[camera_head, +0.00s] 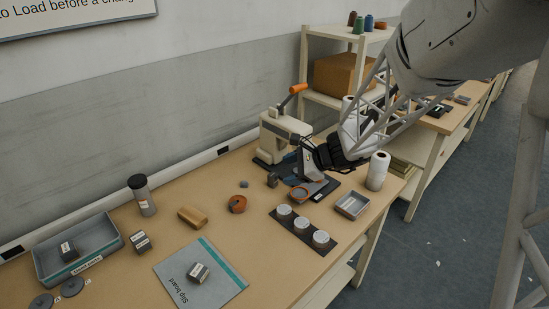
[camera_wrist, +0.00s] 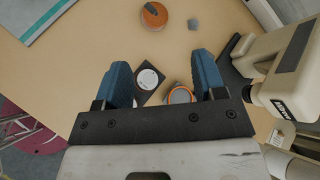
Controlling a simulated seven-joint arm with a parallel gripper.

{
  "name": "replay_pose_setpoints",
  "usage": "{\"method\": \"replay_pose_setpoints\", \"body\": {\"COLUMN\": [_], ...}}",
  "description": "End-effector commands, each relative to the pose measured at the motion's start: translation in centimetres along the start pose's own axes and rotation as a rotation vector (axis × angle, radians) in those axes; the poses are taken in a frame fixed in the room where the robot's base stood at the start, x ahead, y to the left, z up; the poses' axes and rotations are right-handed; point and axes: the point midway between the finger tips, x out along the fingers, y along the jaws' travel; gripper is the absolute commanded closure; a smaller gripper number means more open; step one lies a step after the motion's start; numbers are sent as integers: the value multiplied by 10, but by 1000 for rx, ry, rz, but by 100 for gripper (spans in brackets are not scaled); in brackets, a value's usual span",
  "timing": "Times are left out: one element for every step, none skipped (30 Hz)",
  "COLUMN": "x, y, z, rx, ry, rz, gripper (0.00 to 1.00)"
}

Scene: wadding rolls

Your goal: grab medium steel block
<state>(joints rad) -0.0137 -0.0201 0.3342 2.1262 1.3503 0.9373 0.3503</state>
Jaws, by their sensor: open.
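Three dark grey steel blocks with white labels show in the head view. One block (camera_head: 68,250) lies in the grey tray, one block (camera_head: 139,243) stands on the bare table right of that tray, and one block (camera_head: 199,271) sits on the slip board (camera_head: 175,262). Their labels are too small to read, so I cannot tell which is the medium one. My gripper (camera_head: 291,160) is beside the press, well to the right of all three. In the wrist view its blue fingers (camera_wrist: 164,82) are apart with nothing gripped. No labelled block shows there.
The beige press (camera_head: 284,135) with an orange handle is close to my gripper. A dark rack (camera_head: 303,228) of white-topped jars, a small tray (camera_head: 352,205), a white roll (camera_head: 378,170), an orange tape roll (camera_head: 237,204), a tan block (camera_head: 192,217) and a dark-lidded jar (camera_head: 143,196) share the table.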

Motion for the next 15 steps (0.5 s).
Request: {"method": "replay_pose_setpoints", "body": {"x": [10, 16, 22, 28, 33, 40, 45, 50, 57, 62, 68, 74, 79, 83, 89], "y": [-6, -11, -16, -21, -25, -30, -34, -37, -43, -46, -48, -53, -56, -58, -62], "z": [-10, -16, -23, -29, -34, -42, -48, -54, -63, -69, -76, -85, -92, -98, -106], "rx": [48, 77, 116, 147, 177, 216, 246, 276, 316, 345, 375, 414, 442, 469, 502], "ry": [-11, -19, -28, -35, -41, -50, -56, -63, -71, -77, -82, -89, -94, -99, -105], "rz": [-18, -33, -52, -66, -81, -100, -114, -129, -148, -163, -176, -196, -210, -223, -240], "gripper": [36, 36, 36, 36, 36, 36, 36, 36, 36, 36, 36, 36, 36, 36, 36]}}
